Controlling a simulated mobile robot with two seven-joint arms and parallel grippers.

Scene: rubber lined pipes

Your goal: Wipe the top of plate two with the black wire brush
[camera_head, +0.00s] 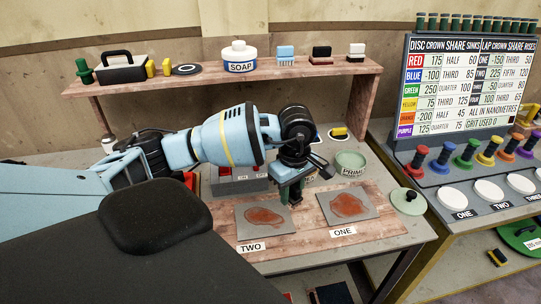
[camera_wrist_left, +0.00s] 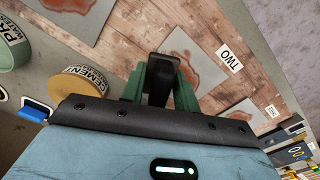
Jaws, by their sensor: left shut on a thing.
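Plate two (camera_head: 263,216) is a grey square with a reddish-brown patch on top. It lies on the wooden board by the label TWO, and also shows in the left wrist view (camera_wrist_left: 210,85). My left gripper (camera_head: 292,192) is above the board, near the back right corner of plate two. In the left wrist view its green fingers (camera_wrist_left: 160,85) are shut on a dark block, which looks like the black wire brush (camera_wrist_left: 159,78). Its bristles are hidden, and I cannot tell whether it touches anything. My right gripper is not in view.
Plate one (camera_head: 350,205) lies to the right on the board. The primer tin (camera_head: 350,164) stands behind it, a round green lid (camera_head: 408,201) right of the board. The cement tin (camera_wrist_left: 80,84) is near my gripper. A shelf (camera_head: 225,77) with soap and brushes runs behind.

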